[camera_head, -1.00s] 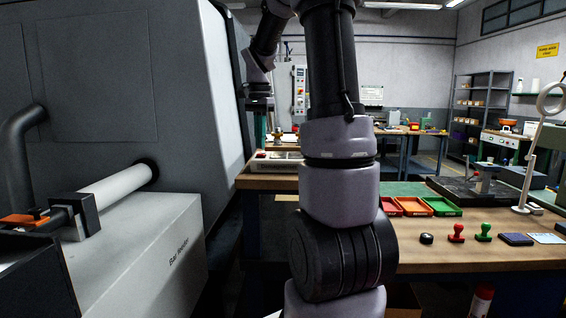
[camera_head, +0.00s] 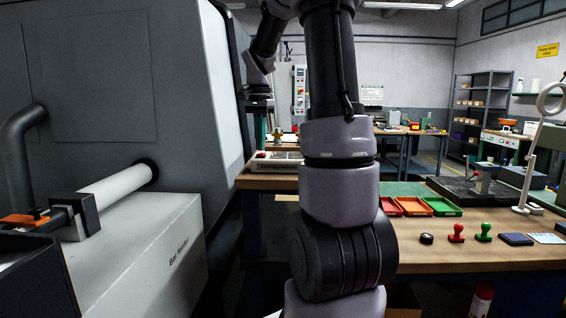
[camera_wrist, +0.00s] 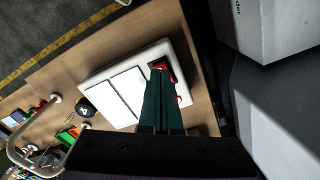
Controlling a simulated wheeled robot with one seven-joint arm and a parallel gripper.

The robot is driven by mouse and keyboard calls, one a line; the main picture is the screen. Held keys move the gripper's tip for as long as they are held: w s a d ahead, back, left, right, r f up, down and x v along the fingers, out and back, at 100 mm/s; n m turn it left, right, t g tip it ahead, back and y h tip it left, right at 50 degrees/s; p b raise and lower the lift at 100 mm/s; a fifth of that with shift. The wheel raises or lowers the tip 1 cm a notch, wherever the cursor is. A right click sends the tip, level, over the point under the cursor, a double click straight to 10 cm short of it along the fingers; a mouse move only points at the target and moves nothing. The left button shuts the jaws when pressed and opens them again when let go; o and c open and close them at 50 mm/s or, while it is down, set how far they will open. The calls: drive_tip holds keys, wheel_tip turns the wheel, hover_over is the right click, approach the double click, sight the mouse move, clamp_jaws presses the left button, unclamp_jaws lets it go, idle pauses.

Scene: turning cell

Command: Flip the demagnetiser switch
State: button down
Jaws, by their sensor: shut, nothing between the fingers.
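The demagnetiser is a pale box with flat light panels on a wooden bench; it fills the middle of the wrist view (camera_wrist: 122,92) and also shows in the head view (camera_head: 285,163). Its red switch (camera_wrist: 164,66) sits in a dark surround at one end. My gripper (camera_wrist: 160,74) is shut and empty, its green fingers pointing at the switch. The fingertips overlap the near part of the switch in the wrist view; I cannot tell whether they touch it. A red round part (camera_wrist: 179,99) shows beside the fingers. In the head view the fingers (camera_head: 260,136) stand upright above the box's left end.
The large grey machine (camera_head: 110,75) stands close on the left of my arm. Red, orange and green trays (camera_head: 411,206), stamps (camera_head: 457,233) and a white ring lamp (camera_head: 530,165) stand to the right.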

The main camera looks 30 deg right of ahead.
drive_tip(key=shift+f, duration=0.7)
idle(0.3)
drive_tip(key=shift+r, duration=3.55)
drive_tip(key=s+a+n+t+y, duration=0.1)
drive_tip(key=s+a+n+t, duration=0.2)
drive_tip(key=s+a, duration=0.3)
drive_tip(key=s+a+n+t+y, duration=0.1)
drive_tip(key=s+a+n+t, duration=0.3)
drive_tip(key=s, duration=0.9)
drive_tip(key=a+n, duration=0.1)
drive_tip(key=a, duration=0.2)
drive_tip(key=shift+s+a+f+n, duration=0.2)
drive_tip(key=shift+s+n, duration=0.1)
drive_tip(key=shift+n, duration=0.1)
